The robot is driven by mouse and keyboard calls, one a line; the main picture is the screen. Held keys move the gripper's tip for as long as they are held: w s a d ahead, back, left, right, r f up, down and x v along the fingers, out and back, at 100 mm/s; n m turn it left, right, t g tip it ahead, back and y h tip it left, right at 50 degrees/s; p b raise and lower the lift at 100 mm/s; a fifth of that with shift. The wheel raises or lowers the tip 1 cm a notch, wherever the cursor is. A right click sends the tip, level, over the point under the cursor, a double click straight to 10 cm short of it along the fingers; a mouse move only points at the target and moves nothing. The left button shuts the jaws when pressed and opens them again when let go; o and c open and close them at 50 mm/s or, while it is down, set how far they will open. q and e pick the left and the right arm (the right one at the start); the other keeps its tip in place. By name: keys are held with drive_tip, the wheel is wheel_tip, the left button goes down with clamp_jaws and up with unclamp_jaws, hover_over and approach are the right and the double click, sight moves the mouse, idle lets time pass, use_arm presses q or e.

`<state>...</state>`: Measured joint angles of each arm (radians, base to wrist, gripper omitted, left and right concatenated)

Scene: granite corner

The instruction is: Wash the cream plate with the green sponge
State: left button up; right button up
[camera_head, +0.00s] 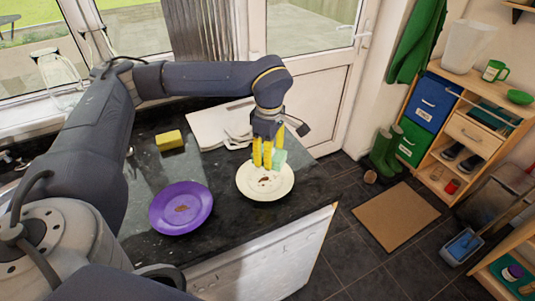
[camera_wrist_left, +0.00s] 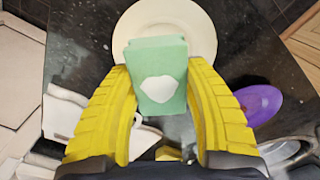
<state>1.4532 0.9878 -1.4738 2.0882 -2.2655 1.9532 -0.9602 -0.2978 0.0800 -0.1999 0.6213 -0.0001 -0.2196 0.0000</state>
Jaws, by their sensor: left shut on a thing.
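The cream plate (camera_head: 262,193) lies on the dark granite counter near its right end, with small brown marks on its face. It also shows in the wrist view (camera_wrist_left: 200,27). My left gripper (camera_head: 267,162) is over the plate, its yellow fingers pointing down. It is shut on the green sponge (camera_wrist_left: 160,55), which has a white patch on its face. In the head view the sponge (camera_head: 280,158) shows beside the fingers, at or just above the plate; I cannot tell whether they touch. My right gripper is out of view.
A purple plate (camera_head: 180,208) with a brown mark lies left of the cream plate. A yellow sponge (camera_head: 169,140) sits farther back. The counter's front edge (camera_head: 290,229) is close to the cream plate.

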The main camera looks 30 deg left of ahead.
sight(267, 179)
use_arm(q)
drive_tip(key=shift+a+f+n, duration=0.1)
drive_tip(key=shift+a+n, duration=0.1)
drive_tip(key=shift+n, duration=0.2)
drive_tip(key=shift+f, duration=2.95)
drive_tip(key=shift+f, duration=0.65)
drive_tip(key=shift+s+a, duration=0.1)
